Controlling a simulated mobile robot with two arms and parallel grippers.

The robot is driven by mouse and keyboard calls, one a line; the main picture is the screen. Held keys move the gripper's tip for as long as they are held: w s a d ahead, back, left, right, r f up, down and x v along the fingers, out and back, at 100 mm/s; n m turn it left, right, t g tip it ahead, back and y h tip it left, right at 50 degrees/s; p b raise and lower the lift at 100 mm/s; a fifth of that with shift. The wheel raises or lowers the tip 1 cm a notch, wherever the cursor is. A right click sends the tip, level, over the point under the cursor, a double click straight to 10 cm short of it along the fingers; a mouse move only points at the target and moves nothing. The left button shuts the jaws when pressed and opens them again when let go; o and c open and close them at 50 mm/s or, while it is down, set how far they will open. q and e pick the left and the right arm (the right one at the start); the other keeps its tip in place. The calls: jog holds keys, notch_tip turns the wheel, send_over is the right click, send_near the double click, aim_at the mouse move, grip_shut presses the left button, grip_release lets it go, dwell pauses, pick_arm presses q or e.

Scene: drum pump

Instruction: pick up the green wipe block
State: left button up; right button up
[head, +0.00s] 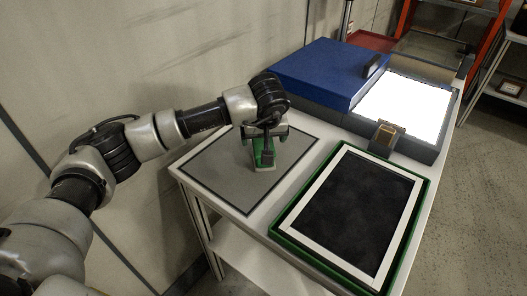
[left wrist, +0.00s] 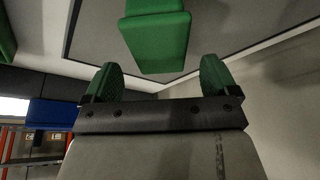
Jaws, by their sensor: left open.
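The green wipe block (head: 264,173) stands on the grey mat (head: 215,172) at the left of the table. In the left wrist view the green block (left wrist: 158,42) is ahead of the fingertips, roughly centred between them, with a gap to each finger. My left gripper (head: 262,152) is over the block in the head view and hides part of it. In the left wrist view my left gripper (left wrist: 158,76) is open, with green pads and nothing between them. My right gripper is not in view.
A green-edged frame (head: 286,232) with a white border and dark panel lies right of the mat. Behind are a blue lid (head: 318,70), a lit white panel (head: 404,108) and a small brown block (head: 384,139). A wall runs along the left.

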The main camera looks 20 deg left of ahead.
aim_at(263, 140)
pick_arm(q)
jog(key=x, duration=0.4)
jog(key=shift+w+f, duration=0.1)
jog(key=shift+f, duration=0.3)
jog(key=c, duration=1.1)
jog(key=shift+r, duration=0.1)
jog(key=shift+c, duration=0.2)
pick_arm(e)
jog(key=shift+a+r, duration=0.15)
pick_arm(q)
jog(key=shift+r, duration=0.1)
jog(key=shift+r, duration=0.6)
notch_tip(263, 140, up, 3)
jog(key=shift+a, duration=0.1)
jog(key=w+d+r, duration=0.3)
jog(key=d+r, duration=0.3)
jog(key=d, duration=0.5)
jog(key=shift+d+r+b, duration=0.2)
jog(key=shift+r+b, duration=0.05)
jog(key=shift+b, duration=0.15)
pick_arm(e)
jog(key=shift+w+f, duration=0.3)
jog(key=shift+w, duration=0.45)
